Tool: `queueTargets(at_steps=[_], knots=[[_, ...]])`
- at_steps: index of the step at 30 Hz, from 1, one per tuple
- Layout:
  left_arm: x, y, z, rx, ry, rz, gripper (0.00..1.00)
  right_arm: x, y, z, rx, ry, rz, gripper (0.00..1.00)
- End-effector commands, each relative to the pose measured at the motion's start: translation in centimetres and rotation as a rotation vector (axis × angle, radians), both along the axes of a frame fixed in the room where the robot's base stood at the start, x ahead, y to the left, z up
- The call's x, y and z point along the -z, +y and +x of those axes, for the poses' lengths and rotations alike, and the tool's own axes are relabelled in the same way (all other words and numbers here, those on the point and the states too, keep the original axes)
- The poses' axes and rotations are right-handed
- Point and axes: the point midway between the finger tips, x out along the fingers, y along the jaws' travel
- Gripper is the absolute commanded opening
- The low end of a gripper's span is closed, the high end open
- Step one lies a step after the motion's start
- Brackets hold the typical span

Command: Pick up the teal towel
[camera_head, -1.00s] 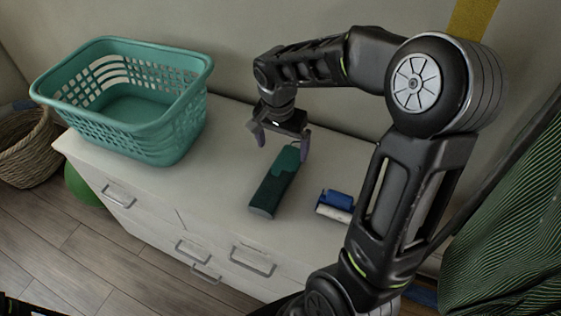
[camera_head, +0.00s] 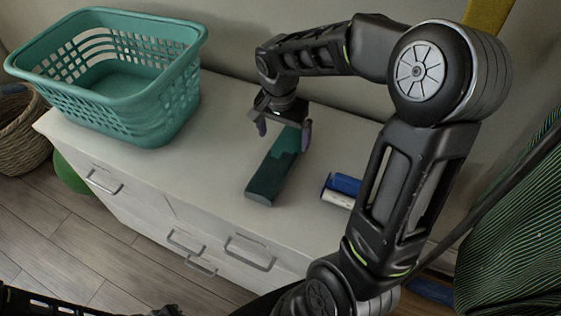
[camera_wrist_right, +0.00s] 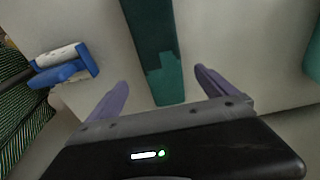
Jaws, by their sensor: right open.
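The teal towel (camera_head: 268,178) lies folded into a long narrow strip on the white dresser top. Most of it is dark teal, with a brighter teal patch at its far end. My right gripper (camera_head: 284,132) is open and empty, above the towel's far end. In the right wrist view the towel (camera_wrist_right: 152,45) runs up the picture, and its brighter end lies between the two spread purple fingers of the gripper (camera_wrist_right: 161,82), apart from both. My left gripper does not show clearly; only dark parts of mine appear along the bottom left edge.
A teal laundry basket (camera_head: 120,105) stands on the dresser's left part. A blue and white roller-like object (camera_head: 340,190) lies right of the towel. The dresser top (camera_head: 215,165) is clear between basket and towel. A wicker basket (camera_head: 20,135) stands on the floor at left.

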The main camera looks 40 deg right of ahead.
Motion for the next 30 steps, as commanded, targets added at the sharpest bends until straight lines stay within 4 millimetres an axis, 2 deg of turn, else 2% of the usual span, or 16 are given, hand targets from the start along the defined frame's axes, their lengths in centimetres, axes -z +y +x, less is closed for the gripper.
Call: queueTargets(at_steps=[5, 12, 23, 30], knots=[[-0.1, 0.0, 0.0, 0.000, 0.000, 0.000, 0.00, 0.3, 0.0, 0.0, 0.000, 0.001, 0.000, 0.95], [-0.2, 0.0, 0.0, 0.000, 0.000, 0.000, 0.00, 2.5, -0.2, 0.1, -0.001, 0.001, 0.000, 0.95], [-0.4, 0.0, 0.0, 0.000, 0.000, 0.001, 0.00, 2.9, -0.3, 0.2, 0.000, 0.002, 0.000, 0.95], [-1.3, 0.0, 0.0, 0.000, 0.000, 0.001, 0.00, 6.0, -0.4, 0.6, 0.000, 0.006, 0.001, 0.95]])
